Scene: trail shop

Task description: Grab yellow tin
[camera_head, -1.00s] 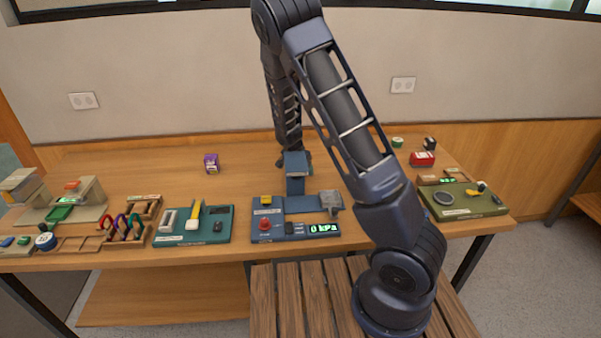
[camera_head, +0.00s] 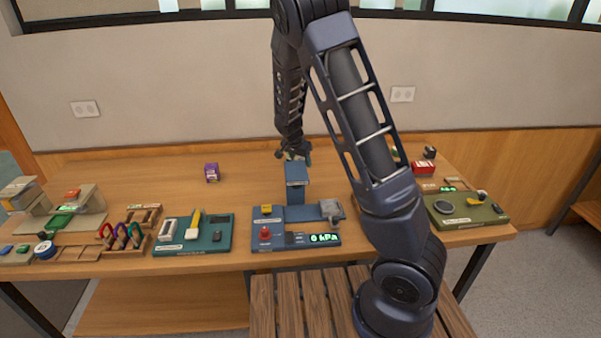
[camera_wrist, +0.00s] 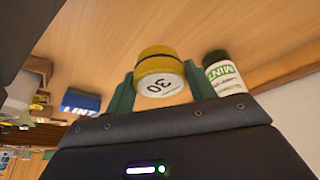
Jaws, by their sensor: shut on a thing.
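The yellow tin (camera_wrist: 158,67) shows in the wrist view, a short round tin with a pale end marked "30", which appears upside down. My gripper (camera_wrist: 160,80) is shut on it, with one green finger on each side. In the head view my gripper (camera_head: 293,155) is just above and behind the blue press (camera_head: 296,185). The tin is too small and too covered there to make out clearly.
A white and green mint bottle (camera_wrist: 222,74) appears close beside the right finger in the wrist view. A blue lint box (camera_wrist: 80,102) is to the left. A purple box (camera_head: 212,173) stands on the table (camera_head: 140,175), with bare wood around it.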

